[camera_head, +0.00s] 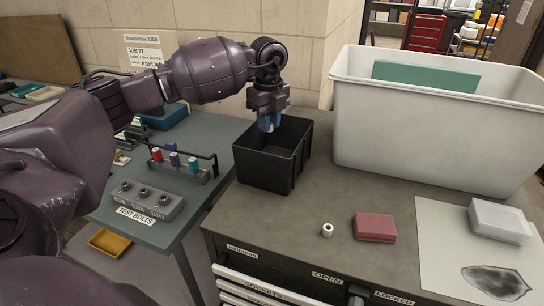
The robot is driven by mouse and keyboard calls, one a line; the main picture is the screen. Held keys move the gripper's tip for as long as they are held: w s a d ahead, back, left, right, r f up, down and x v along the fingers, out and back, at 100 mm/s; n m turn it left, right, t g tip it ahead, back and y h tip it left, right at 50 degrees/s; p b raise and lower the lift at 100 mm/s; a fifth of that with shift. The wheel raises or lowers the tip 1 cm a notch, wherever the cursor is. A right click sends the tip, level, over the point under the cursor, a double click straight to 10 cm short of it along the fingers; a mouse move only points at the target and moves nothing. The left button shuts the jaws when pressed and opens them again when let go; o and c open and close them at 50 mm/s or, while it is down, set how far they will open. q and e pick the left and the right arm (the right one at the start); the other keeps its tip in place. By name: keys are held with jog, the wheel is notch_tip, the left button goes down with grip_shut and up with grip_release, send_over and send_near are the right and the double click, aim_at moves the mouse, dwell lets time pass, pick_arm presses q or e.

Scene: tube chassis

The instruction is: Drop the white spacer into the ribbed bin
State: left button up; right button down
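A small white spacer (327,230), a short ring with a dark hole in its top, stands on the grey cabinet top near its front edge. The ribbed bin (266,169) is black and open-topped and stands on the left part of the cabinet top. My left gripper (269,122) points down with its blue fingers at the mouth of the bin, toward the back left. The fingers show close together, and I cannot make out a gap or anything between them. My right gripper is out of view.
A large white tub (432,135) stands behind at the right. A red box (375,227) lies right of the spacer, and a pale box (499,221) sits on a white sheet (440,256). A bolt-test block (147,200) is on the left table.

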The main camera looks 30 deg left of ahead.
pick_arm(q)
jog(key=o, duration=0.5)
notch_tip(320, 180, up, 11)
jog(key=shift+f, duration=0.1)
dwell(0.4)
